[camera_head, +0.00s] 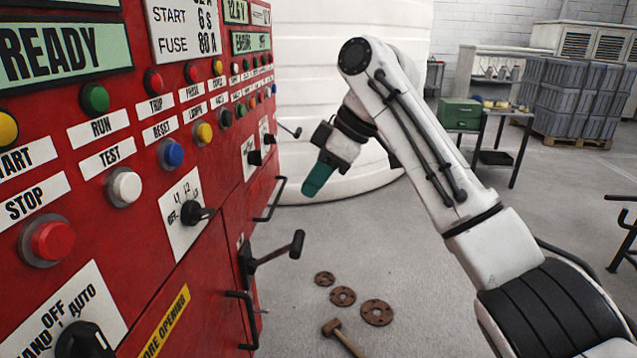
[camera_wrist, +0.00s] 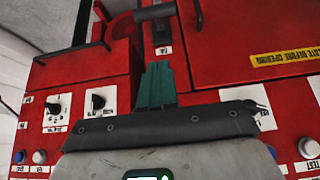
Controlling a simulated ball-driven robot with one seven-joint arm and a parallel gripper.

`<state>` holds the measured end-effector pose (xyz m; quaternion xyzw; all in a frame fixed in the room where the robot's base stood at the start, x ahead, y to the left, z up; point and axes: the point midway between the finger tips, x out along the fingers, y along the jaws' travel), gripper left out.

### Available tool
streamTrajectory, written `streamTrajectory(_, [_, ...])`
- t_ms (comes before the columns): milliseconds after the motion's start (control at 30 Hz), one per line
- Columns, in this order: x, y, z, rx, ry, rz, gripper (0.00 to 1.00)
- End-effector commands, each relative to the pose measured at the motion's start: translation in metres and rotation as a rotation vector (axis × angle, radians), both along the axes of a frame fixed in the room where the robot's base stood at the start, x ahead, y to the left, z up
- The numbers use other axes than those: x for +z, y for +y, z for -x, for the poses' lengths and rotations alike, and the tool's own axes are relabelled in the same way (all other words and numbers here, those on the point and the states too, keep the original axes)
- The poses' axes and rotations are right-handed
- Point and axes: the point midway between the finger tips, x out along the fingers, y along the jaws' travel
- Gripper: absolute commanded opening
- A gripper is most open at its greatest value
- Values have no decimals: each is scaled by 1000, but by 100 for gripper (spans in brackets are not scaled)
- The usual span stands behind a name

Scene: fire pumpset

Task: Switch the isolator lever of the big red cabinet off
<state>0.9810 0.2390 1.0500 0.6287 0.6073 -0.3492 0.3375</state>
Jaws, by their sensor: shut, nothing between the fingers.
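The big red cabinet (camera_head: 225,240) fills the left of the head view and most of the wrist view (camera_wrist: 225,40). Its black isolator lever (camera_head: 275,254) sticks out from the cabinet's lower front, tilted slightly upward to a thick grip end. In the wrist view a dark lever part (camera_wrist: 155,12) shows at the top, beyond my fingertips. My gripper (camera_head: 318,182), with teal fingers, is shut and empty. In the head view it hangs above and right of the lever, apart from it. The fingers also show in the wrist view (camera_wrist: 158,75).
Black door handles (camera_head: 245,320) and (camera_head: 272,200) and small rotary switches (camera_head: 195,212) project from the cabinet. Rusty flanges (camera_head: 376,312) and a hammer (camera_head: 340,335) lie on the floor. A white tank (camera_head: 330,60) stands behind. A table with a green box (camera_head: 460,113) is farther right.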

Motion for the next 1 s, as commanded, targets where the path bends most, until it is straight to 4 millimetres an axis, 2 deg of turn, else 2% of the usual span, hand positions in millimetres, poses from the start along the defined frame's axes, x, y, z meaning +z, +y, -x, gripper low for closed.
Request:
streamTrajectory(33, [-12,6,0,1,3,2,0])
streamTrajectory(333, [-61,36,-1,2,3,2,0])
streamTrajectory(500, [-84,29,-1,-2,0,0,0])
streamTrajectory(700, [-95,26,-1,-2,-1,-2,0])
streamTrajectory(1000, [-96,26,-1,-2,-1,-2,0])
